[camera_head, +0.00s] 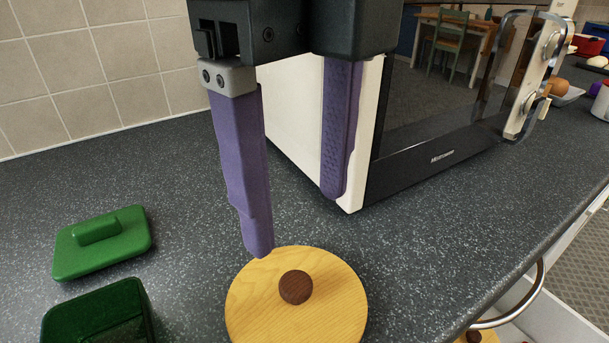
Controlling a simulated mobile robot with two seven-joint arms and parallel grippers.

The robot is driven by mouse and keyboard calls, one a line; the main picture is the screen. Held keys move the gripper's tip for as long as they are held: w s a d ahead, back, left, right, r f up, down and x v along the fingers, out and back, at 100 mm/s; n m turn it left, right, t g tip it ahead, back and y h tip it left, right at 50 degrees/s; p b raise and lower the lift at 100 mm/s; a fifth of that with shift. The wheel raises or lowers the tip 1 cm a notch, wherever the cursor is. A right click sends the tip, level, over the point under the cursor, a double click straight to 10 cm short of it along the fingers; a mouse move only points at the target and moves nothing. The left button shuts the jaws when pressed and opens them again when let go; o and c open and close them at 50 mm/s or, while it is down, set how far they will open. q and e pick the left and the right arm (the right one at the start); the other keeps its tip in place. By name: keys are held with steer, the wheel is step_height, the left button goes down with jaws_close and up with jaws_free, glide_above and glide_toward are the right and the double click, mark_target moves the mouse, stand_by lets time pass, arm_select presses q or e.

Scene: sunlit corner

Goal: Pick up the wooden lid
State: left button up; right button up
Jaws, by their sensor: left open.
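The wooden lid (325,312) is a pale round disc with a dark brown knob (296,287) in its middle. It is at the bottom centre of the head view, and its near edge is about at the frame's lower border. My left gripper (296,224) has two purple fingers, spread wide apart and pointing down, with nothing between them. Its left fingertip shows right at the lid's far edge; I cannot tell whether it touches. The right fingertip is higher in the picture, in front of the microwave. My right gripper is not in view.
A white and black microwave (430,160) stands just behind the gripper. A green lid (100,243) and a dark green container (98,318) are at the left. The counter's front edge runs along the right, with a metal handle (530,295) below. Speckled counter (190,200) is clear between.

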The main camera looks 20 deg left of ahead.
mark_target(298, 284)
arm_select(q)
steer(key=f, duration=0.5)
steer(key=f+b, duration=0.1)
steer(key=f, duration=0.4)
steer(key=shift+w+a+b, duration=0.2)
steer(key=shift+b, duration=0.1)
steer(key=shift+r, duration=0.1)
jaws_close()
